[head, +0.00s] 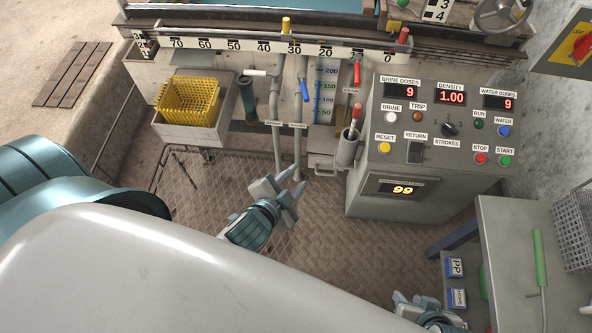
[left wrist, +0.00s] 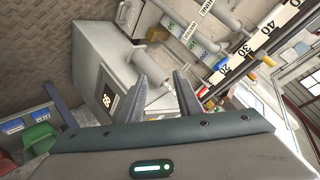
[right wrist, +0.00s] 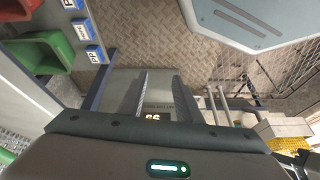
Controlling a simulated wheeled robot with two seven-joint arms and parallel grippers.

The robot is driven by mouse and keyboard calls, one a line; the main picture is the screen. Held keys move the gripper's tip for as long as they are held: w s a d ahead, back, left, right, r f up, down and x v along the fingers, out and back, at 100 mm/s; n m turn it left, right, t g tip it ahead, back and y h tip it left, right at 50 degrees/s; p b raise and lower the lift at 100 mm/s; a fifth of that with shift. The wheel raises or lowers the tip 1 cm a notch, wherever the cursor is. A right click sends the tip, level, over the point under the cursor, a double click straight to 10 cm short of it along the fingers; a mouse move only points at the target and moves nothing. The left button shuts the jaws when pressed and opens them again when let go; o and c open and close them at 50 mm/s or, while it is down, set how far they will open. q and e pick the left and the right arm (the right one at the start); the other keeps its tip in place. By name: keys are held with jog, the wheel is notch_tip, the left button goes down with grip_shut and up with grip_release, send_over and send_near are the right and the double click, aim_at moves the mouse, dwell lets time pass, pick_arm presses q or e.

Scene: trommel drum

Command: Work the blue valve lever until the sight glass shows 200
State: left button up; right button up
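The blue valve lever (head: 305,90) hangs from a grey pipe below the numbered rail, pointing down. The sight glass (head: 325,98) stands just to its right, with blue marks including 200 at the top; I cannot make out a clear liquid level. My left gripper (head: 284,187) is open and empty, below and in front of the lever, apart from it; its spread fingers also show in the left wrist view (left wrist: 163,92). My right gripper (head: 425,303) is low at the bottom edge, far from the lever; its fingers stand apart and empty in the right wrist view (right wrist: 160,95).
A white lever (head: 256,73) and a red lever (head: 357,76) flank the blue one. The grey control console (head: 430,140) stands to the right, a yellow basket (head: 188,98) to the left. A side table (head: 515,250) is at right. The mesh floor (head: 215,190) is open.

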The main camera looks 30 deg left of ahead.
pick_arm(q)
jog(key=shift+s, duration=0.1)
jog(key=shift+c, duration=0.3)
